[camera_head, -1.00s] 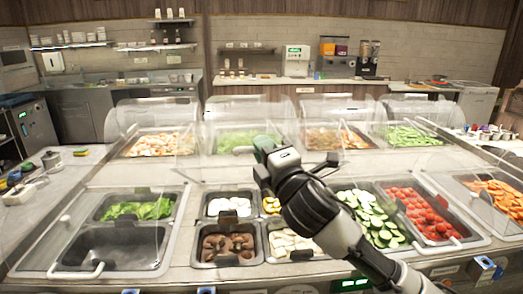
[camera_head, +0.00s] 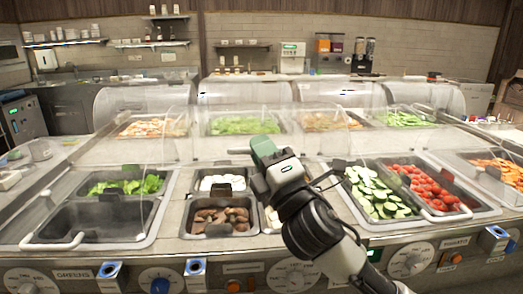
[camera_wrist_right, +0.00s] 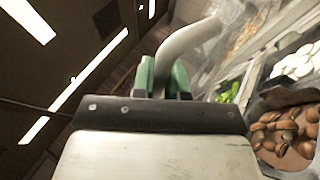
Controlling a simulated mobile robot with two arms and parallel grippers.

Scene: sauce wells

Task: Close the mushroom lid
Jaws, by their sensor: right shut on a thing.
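The mushrooms (camera_head: 214,217) lie in a dark well in the front row. They also show at the right of the right wrist view (camera_wrist_right: 290,130). My right gripper (camera_head: 264,150) has green fingertips and is above and behind the mushroom well, a little to its right. In the right wrist view, my right gripper (camera_wrist_right: 162,78) is shut on a grey curved handle (camera_wrist_right: 185,38). A clear panel shows beside the handle, so the raised lid's edges are hard to make out. My left gripper is out of view.
Leafy greens (camera_head: 140,185) are at left, white slices (camera_head: 222,182) behind the mushrooms, cucumber (camera_head: 370,190) and tomatoes (camera_head: 425,185) at right. Clear domed covers stand over the back row. Dials and labels line the counter front.

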